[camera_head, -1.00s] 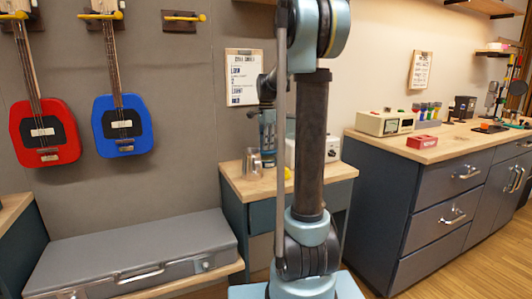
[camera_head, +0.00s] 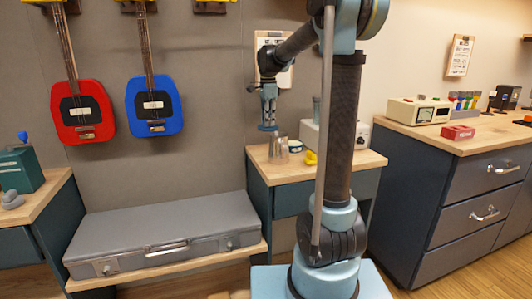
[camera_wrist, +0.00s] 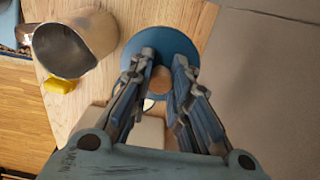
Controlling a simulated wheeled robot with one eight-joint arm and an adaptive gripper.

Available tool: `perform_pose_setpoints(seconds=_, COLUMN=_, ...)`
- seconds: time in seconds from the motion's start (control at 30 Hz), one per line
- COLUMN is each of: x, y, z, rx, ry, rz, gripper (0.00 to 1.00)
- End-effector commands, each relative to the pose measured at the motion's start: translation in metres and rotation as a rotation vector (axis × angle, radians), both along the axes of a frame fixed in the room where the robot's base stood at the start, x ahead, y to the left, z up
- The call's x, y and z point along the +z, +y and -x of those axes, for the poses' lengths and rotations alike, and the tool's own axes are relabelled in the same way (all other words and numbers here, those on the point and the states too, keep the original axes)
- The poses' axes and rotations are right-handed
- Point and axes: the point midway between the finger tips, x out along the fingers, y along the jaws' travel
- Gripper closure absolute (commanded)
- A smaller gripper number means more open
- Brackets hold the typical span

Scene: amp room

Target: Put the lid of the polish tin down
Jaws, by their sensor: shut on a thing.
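My gripper (camera_head: 268,104) is shut on the lid (camera_head: 268,127), a flat round blue disc, and holds it above the small wooden-topped cabinet. In the wrist view the lid (camera_wrist: 160,34) spreads beyond the fingertips of my gripper (camera_wrist: 163,62), and the fingers cover part of it. A small round white and dark container (camera_head: 295,146), perhaps the polish tin, stands on the cabinet to the right of the lid. I cannot make out its top.
A metal mug (camera_head: 279,146) stands just below the lid, beside the container; it also shows in the wrist view (camera_wrist: 75,45). A yellow object (camera_head: 310,158) lies near the cabinet's front. A white device (camera_head: 312,134) is behind. Some wood top (camera_head: 340,162) is bare.

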Motion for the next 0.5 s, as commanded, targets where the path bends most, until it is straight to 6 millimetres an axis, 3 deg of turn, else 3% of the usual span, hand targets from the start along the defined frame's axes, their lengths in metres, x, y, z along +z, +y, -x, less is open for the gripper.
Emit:
perform_pose_setpoints(seconds=0.13, x=-0.008, y=0.012, z=0.001, rx=0.0, ry=0.001, rz=0.0, gripper=1.0)
perform_pose_setpoints(seconds=0.5, x=-0.059, y=0.013, z=0.002, rx=-0.001, ry=0.001, rz=0.0, gripper=1.0)
